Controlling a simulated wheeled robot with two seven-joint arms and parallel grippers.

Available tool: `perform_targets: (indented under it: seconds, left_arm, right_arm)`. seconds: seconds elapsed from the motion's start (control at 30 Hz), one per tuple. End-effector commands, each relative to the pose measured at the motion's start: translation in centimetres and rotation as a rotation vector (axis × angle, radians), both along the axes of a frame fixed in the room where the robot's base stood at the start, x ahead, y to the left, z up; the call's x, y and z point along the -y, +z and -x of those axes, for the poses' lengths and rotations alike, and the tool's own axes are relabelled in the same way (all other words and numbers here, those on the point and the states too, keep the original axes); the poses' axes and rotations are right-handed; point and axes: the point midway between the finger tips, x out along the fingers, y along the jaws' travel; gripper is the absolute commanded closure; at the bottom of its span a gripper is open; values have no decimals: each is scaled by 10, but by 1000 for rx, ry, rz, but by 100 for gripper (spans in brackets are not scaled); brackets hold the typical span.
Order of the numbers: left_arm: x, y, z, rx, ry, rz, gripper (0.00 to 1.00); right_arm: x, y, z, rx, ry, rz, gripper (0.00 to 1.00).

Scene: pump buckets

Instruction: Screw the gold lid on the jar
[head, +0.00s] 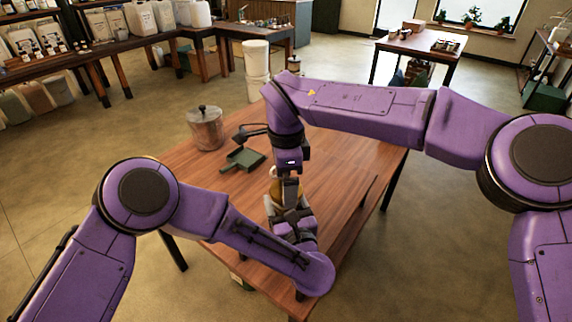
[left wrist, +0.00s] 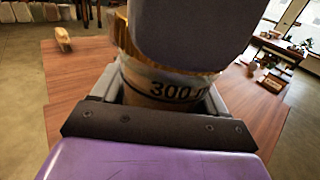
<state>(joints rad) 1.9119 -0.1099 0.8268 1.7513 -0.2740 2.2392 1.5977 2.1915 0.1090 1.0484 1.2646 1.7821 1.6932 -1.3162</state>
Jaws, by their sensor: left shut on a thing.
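The jar (left wrist: 172,82) shows in the left wrist view with a pale band marked "300". It stands between the jaws of my left gripper (head: 288,222), which is shut on it over the table's near part. A ridged gold lid (left wrist: 121,32) shows at the jar's top, mostly hidden behind a large purple-grey part of my right arm. In the head view, a gold-brown patch (head: 275,188) shows beside my right gripper (head: 290,192), which points down over the jar. Its fingertips are too small and covered to read. I cannot tell whether the lid is seated or level.
The table's right part is clear beneath my right arm.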

Motion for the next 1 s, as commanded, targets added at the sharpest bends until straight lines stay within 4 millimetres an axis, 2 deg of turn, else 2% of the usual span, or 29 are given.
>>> perform_targets:
  seconds: [0.13, 0.4, 0.43, 0.5, 0.6, 0.73, 0.87, 1.0]
  left_arm:
    - [0, 0, 0, 0, 0, 1, 100]
    - [0, 0, 0, 0, 0, 1, 100]
    - [0, 0, 0, 0, 0, 1, 100]
    - [0, 0, 0, 0, 0, 1, 100]
    - [0, 0, 0, 0, 0, 1, 100]
    - [0, 0, 0, 0, 0, 1, 100]
    - [0, 0, 0, 0, 0, 1, 100]
    - [0, 0, 0, 0, 0, 1, 100]
  right_arm:
    - [0, -10, 0, 0, 1, 0, 2]
    - [0, -12, 0, 0, 0, -1, 2]
    - [0, -11, 0, 0, 0, -1, 8]
    - [0, -11, 0, 0, 0, -1, 31]
    - [0, -11, 0, 1, 0, -1, 59]
    - [0, -11, 0, 0, -25, -1, 60]
    - [0, -11, 0, -1, -232, -2, 60]
    - [0, -12, 0, 2, -645, -3, 60]
